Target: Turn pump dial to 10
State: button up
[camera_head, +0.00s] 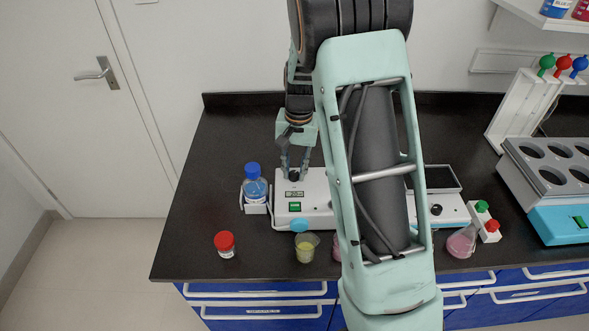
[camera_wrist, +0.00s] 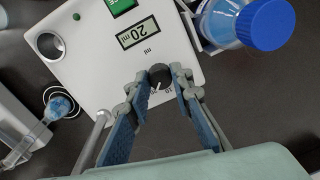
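The white pump (camera_head: 305,190) stands on the black bench, partly hidden behind my arm in the head view. My gripper (camera_head: 293,170) points down over the dial. In the wrist view, my gripper's fingertips (camera_wrist: 158,78) are on either side of the dial, with a small gap showing at the left finger. The gripper is open around the dial.
A blue-capped bottle (camera_head: 255,187) stands close left of the pump; its cap (camera_wrist: 265,24) is near my right finger in the wrist view. The bench's left side is clear.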

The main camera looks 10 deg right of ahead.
grip_shut()
jog(key=n+b, duration=0.1)
jog(key=n, duration=0.2)
jog(key=shift+d+n+b, duration=0.1)
jog(key=shift+n+b, duration=0.25)
jog(key=shift+n, duration=0.05)
jog(key=n, duration=0.4)
jog(key=shift+w+n+b, duration=0.1)
jog(key=shift+n+b, duration=0.3)
jog(key=o, duration=0.6)
grip_release()
